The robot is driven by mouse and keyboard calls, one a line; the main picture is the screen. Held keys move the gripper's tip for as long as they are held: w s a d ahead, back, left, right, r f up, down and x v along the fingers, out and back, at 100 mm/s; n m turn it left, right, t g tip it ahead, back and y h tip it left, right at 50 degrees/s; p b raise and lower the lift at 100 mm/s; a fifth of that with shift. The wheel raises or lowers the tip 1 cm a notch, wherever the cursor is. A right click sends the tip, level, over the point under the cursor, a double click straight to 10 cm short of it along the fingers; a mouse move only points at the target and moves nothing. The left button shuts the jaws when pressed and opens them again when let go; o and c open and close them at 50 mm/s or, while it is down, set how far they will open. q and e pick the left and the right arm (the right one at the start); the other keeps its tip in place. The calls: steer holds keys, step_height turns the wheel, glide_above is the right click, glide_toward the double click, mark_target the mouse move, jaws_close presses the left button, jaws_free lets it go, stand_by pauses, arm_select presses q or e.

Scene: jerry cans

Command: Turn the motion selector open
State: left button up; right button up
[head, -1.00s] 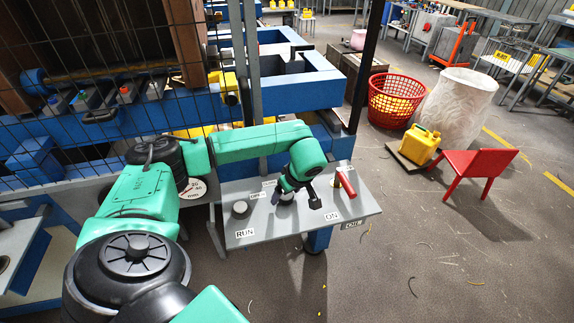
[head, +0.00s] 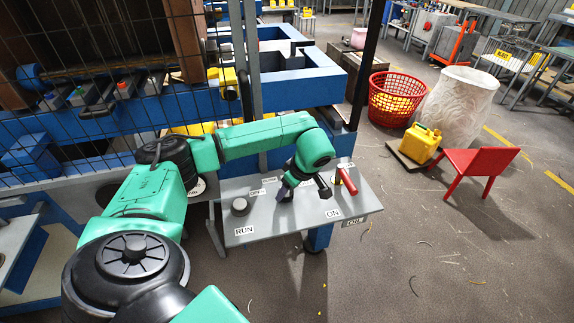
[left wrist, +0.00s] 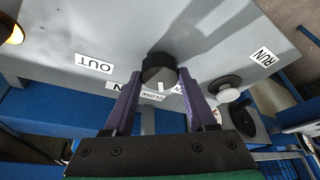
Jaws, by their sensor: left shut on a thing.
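The motion selector, a dark round knob (left wrist: 158,68) with a white mark on its near side, stands on the grey control panel in the left wrist view. My left gripper (left wrist: 160,88) has its two purple fingers on either side of it, shut on it. My right gripper is not in view.
A round button (head: 240,206) stands by the RUN label (head: 245,231), left of my gripper. A red lever (head: 347,180) stands close on its right. Wire mesh and a blue frame (head: 295,93) are behind the panel. A red chair (head: 475,170) is at right.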

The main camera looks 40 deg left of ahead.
arm_select(q)
steer(key=n, duration=0.2)
steer(key=shift+w+n+g+b, duration=0.1)
steer(key=shift+n+g+b, duration=0.2)
steer(key=shift+g+b, duration=0.1)
steer(key=shift+n+g, duration=0.5)
steer(key=shift+n, duration=0.9)
steer(key=shift+r, duration=0.1)
steer(key=o, duration=1.4)
steer(key=shift+b, duration=0.3)
